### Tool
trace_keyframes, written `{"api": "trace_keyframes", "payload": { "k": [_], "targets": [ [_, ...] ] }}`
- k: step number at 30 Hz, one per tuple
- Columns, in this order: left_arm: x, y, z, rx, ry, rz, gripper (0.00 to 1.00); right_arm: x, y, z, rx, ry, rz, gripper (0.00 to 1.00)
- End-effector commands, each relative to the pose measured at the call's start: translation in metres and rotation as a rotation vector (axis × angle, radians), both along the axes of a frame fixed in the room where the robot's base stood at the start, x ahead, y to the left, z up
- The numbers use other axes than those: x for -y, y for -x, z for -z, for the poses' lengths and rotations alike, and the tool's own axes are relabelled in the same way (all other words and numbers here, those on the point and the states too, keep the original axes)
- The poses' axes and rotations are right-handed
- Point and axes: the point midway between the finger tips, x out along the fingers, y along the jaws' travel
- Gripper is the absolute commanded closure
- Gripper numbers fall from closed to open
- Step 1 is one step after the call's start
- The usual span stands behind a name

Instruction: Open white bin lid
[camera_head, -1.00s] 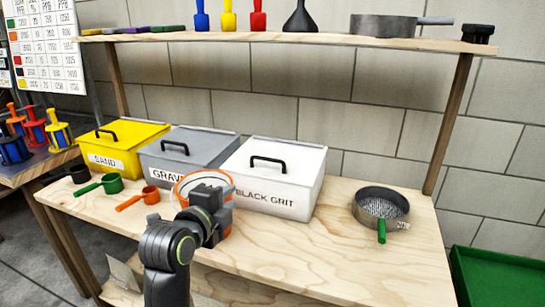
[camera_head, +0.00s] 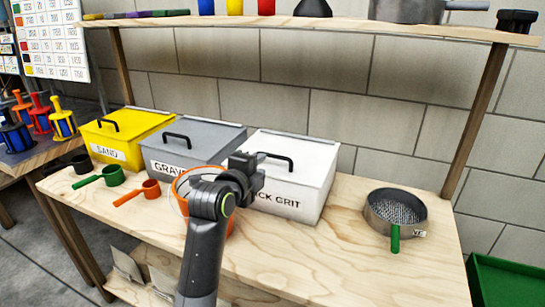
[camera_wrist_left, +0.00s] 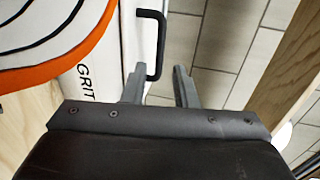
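The white bin (camera_head: 315,165), labelled BLACK GRIT, stands on the wooden bench with its lid (camera_head: 300,150) closed. A black handle (camera_head: 276,157) sits on the lid. My left gripper (camera_head: 259,165) is at the left end of this handle, in front of the bin's front left part. In the left wrist view, its two fingers (camera_wrist_left: 158,85) are apart, with one end of the handle (camera_wrist_left: 153,45) showing between them. I cannot tell whether they touch it. My left arm hides part of the label. My right gripper is out of view.
A grey bin (camera_head: 190,145) and a yellow bin (camera_head: 125,130) stand to the left. An orange-rimmed round thing (camera_head: 183,187) is behind my left wrist. A sieve (camera_head: 395,209) stands to the right, and a shelf (camera_head: 300,22) runs above. The front right bench is clear.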

Motion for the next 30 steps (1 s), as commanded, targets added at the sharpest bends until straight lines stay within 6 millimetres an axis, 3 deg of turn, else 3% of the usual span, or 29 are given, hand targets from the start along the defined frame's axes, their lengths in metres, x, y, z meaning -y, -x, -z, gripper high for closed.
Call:
{"api": "trace_keyframes", "payload": {
  "k": [15, 21, 30],
  "targets": [
    [0.022, -0.068, 0.014, -0.001, 0.0, 0.0, 0.74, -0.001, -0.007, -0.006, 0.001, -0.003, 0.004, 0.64],
    [0.026, -0.081, 0.017, 0.0, 0.001, 0.0, 0.74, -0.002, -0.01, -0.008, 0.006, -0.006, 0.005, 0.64],
    [0.027, -0.084, 0.018, 0.0, 0.001, 0.0, 0.74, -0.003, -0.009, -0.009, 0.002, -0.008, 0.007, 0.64]
  ]
}}
